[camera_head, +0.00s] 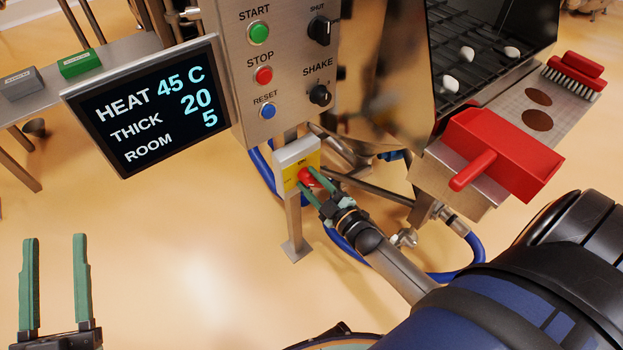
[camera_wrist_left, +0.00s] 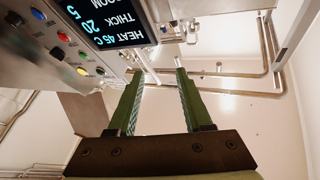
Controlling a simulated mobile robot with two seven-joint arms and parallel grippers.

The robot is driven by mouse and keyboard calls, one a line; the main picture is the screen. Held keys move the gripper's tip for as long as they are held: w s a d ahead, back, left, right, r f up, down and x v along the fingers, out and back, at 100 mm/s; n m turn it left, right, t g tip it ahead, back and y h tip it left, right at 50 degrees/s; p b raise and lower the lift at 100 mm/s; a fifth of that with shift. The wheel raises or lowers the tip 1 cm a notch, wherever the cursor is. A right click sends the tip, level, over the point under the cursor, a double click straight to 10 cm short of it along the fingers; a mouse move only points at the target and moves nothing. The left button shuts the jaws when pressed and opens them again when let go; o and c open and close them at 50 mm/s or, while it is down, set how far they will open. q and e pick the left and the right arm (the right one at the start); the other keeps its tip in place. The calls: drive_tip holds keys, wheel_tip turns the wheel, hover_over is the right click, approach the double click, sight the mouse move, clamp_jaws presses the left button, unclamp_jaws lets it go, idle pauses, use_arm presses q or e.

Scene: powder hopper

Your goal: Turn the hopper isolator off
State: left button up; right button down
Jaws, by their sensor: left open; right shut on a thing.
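The hopper isolator is a small yellow and grey box (camera_head: 297,163) on a post below the control panel, with a red knob (camera_head: 308,177) on its front. My right gripper (camera_head: 314,186) is at the box, its green fingers shut on the red knob. The fingers hide part of the knob, and its exact turn angle cannot be told. My left gripper (camera_head: 55,285) is open and empty at the lower left, well away from the isolator. In the left wrist view its two fingers (camera_wrist_left: 158,95) are apart with nothing between them.
The control panel (camera_head: 285,70) with green, red and blue buttons stands above the isolator. A display (camera_head: 150,105) juts out to its left. A red scoop (camera_head: 500,155) and a red brush (camera_head: 574,75) lie at the right. Blue hose (camera_head: 465,262) runs below. The floor at left is clear.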

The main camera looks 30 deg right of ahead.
drive_tip(key=n, duration=0.2)
drive_tip(key=shift+a+f+n, duration=0.1)
drive_tip(key=shift+f+n, duration=0.05)
drive_tip(key=shift+n, duration=0.25)
drive_tip(key=n, duration=0.2)
drive_tip(key=shift+f+n, duration=0.15)
drive_tip(key=shift+n, duration=0.15)
drive_tip(key=shift+n+b, duration=0.3)
drive_tip(key=shift+n, duration=0.1)
use_arm(q)
wheel_tip(320, 180, up, 5)
drive_tip(key=s+m+t+h, duration=0.1)
drive_tip(key=s+m+h, duration=0.1)
drive_tip(key=s+h, duration=0.1)
drive_tip(key=shift+d+r+m+h+b, duration=0.15)
drive_tip(key=shift+d+m+h+b, duration=0.15)
drive_tip(key=shift+m, duration=0.1)
use_arm(e)
drive_tip(key=shift+f+n, duration=0.1)
drive_tip(key=shift+n, duration=1.3)
drive_tip(key=c, duration=0.8)
unclamp_jaws()
drive_tip(key=shift+o, duration=0.2)
